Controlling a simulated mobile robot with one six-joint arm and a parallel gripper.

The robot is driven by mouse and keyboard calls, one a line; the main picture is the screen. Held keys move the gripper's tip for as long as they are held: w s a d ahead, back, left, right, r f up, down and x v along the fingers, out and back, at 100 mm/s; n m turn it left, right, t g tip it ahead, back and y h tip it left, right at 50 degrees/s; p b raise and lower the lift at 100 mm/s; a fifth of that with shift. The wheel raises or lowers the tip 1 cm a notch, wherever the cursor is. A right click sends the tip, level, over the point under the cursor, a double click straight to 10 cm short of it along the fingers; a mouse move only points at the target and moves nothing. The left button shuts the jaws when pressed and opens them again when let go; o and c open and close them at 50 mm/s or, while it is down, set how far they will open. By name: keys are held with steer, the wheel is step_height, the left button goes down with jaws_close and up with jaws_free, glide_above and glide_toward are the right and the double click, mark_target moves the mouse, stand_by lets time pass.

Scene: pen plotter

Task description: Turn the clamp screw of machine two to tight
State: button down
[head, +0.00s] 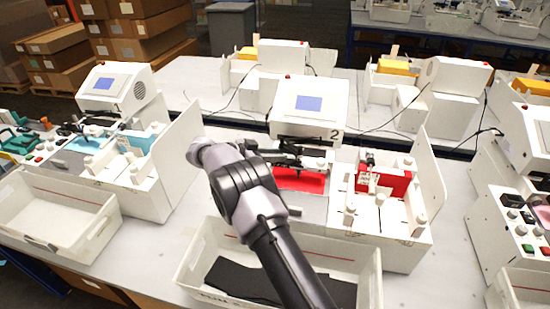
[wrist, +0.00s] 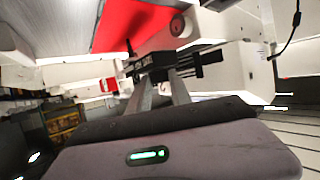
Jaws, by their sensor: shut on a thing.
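Machine two (head: 311,104) is a white plotter with a blue screen and a "2" on its front. A red sheet (head: 300,180) lies on its bed. Its black carriage (head: 290,155) spans above the sheet. In the wrist view the carriage (wrist: 160,62) has small white lettering, with a round grey knob (wrist: 178,25) above it. My gripper (wrist: 158,78) is shut at the lettered black part, on what I take to be the clamp screw; the screw is mostly hidden between the fingertips. In the head view my arm covers part of the machine's left side, and the screw's turn cannot be read.
A white bin (head: 200,262) with dark sheets stands in front of machine two. An empty white bin (head: 52,208) stands at the left. A white unit with a red panel (head: 395,180) and an upright side plate stands close on the right. Another plotter (head: 115,85) is at the left.

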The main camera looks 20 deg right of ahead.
steer(key=shift+f+m+g+b, duration=0.15)
steer(key=shift+m+g+b, duration=0.35)
steer(key=shift+g+b, duration=0.15)
steer(key=shift+w+r+m+g+b, duration=0.1)
steer(key=shift+r+m+g+b, duration=0.2)
steer(key=shift+b, duration=0.1)
steer(key=c, duration=1.2)
jaws_free()
steer(key=shift+d+f, duration=0.1)
steer(key=shift+o, duration=0.2)
